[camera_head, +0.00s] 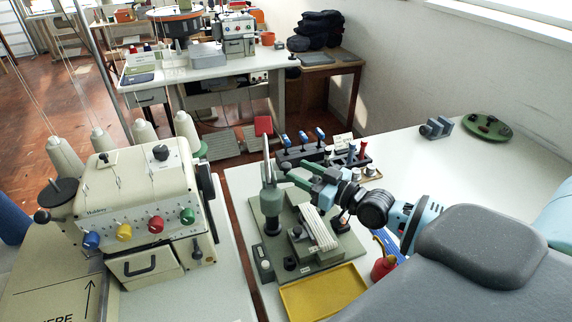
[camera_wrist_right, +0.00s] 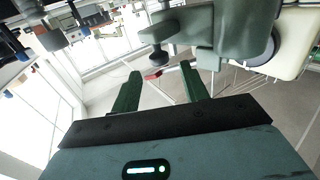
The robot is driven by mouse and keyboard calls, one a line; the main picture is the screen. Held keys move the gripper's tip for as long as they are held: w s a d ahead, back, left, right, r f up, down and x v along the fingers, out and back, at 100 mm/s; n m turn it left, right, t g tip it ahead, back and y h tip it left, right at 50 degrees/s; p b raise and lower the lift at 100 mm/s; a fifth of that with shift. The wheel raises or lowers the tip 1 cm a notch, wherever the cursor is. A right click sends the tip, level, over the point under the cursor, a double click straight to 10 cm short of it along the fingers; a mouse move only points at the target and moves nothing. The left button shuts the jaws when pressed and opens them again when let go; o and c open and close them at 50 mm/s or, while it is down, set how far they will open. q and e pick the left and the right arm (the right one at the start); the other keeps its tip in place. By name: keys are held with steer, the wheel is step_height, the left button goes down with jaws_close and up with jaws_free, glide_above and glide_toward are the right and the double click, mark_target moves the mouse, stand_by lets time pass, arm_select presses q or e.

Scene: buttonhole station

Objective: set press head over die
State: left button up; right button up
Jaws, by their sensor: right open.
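The green press (camera_head: 272,198) stands on its green base plate (camera_head: 330,258) on the right-hand table. Its grey lever rises upright to a red handle (camera_head: 264,126). In the right wrist view the green press body (camera_wrist_right: 240,40) fills the upper right, and the red handle (camera_wrist_right: 153,76) shows beyond the fingers. My right gripper (camera_head: 283,172) is beside the top of the press, on its right. Its two green fingers (camera_wrist_right: 160,88) are apart, with nothing seen held between them. I cannot make out the die for certain. My left gripper is not in view.
A yellow tray (camera_head: 322,296) lies in front of the press. A dark rack of blue-handled tools (camera_head: 303,148) stands behind it. The cream sewing machine (camera_head: 145,200) stands left. A grey block (camera_head: 437,127) and a green dish (camera_head: 487,126) lie far right. The table between is mostly clear.

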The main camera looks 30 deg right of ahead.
mark_target(290, 167)
steer(key=shift+x, duration=2.7)
jaws_close()
